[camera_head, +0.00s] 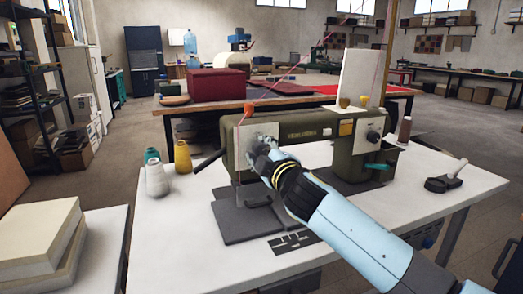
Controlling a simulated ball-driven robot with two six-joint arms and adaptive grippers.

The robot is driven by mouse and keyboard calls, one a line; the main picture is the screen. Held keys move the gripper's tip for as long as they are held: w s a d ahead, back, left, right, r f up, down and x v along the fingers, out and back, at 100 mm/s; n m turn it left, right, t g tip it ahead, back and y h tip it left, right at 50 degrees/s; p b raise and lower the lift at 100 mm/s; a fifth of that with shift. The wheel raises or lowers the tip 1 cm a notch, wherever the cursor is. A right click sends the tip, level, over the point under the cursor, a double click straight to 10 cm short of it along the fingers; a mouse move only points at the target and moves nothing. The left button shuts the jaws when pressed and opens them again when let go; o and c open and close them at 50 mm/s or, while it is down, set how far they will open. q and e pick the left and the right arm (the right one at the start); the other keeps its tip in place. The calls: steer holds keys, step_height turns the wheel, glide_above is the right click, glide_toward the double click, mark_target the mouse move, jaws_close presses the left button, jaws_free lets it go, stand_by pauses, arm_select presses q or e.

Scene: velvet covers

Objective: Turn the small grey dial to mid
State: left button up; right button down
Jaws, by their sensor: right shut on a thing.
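An olive-green sewing machine (310,132) stands on a white table. My right arm reaches in from the lower right, and my right gripper (262,152) is at the pale plate (262,131) on the left end of the machine's head. The gripper is shut on what seems to be the small grey dial there. The dial is hidden behind the fingers, so its setting cannot be read. My left gripper is not in view.
Thread cones (157,180) stand left of the machine. A dark tool (444,182) lies at the table's right. Another dark knob (373,137) is on the machine's right end. The table's front left (165,245) is clear.

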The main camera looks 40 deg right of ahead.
steer(key=shift+f, duration=0.1)
steer(key=c, duration=0.9)
jaws_free()
steer(key=shift+s, duration=0.1)
steer(key=v, duration=1.2)
